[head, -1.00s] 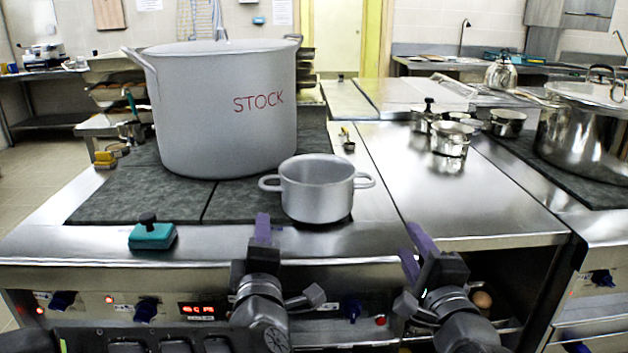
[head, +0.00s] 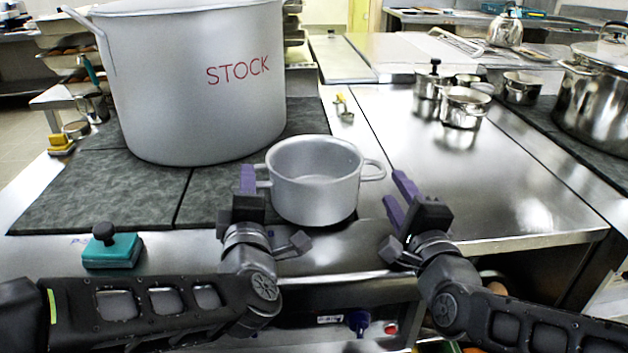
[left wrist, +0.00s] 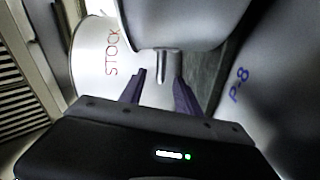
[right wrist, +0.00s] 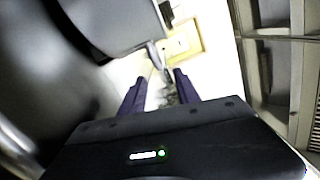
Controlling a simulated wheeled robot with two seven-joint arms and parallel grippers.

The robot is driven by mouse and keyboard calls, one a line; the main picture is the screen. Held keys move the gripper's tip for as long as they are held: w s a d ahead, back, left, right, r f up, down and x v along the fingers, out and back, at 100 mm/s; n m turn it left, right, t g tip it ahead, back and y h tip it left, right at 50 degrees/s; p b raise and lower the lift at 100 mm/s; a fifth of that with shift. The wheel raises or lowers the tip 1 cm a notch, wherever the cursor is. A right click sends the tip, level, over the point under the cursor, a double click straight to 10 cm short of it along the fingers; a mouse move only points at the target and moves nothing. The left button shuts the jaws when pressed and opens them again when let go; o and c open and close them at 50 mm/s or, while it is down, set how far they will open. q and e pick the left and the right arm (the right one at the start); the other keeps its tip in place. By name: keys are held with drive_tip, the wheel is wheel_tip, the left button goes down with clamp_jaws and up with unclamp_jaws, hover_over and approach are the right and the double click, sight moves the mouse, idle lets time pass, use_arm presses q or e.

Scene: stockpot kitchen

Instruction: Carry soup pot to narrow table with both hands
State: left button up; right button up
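The soup pot (head: 312,195) is the small grey two-handled pot at the front edge of the dark hob. My left gripper (head: 249,182) is at its left handle. In the left wrist view the pot (left wrist: 185,22) hangs into the top, and its handle (left wrist: 168,64) lies in line with the gap between my open fingers (left wrist: 160,90). My right gripper (head: 400,197) is open, a little right of and below the right handle (head: 373,171), apart from it. In the right wrist view its open fingers (right wrist: 158,92) point towards a handle (right wrist: 156,54). I cannot make out the narrow table.
A large pot marked STOCK (head: 195,95) stands behind left on the hob. A teal block with a black knob (head: 112,250) lies at the front left. Small steel pots (head: 465,106) and a shiny large pot (head: 595,105) are at right. The steel top (head: 470,185) right of the soup pot is clear.

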sight(383, 168)
use_arm(q)
drive_tip(key=shift+w, duration=0.15)
use_arm(e)
drive_tip(key=shift+w, duration=0.15)
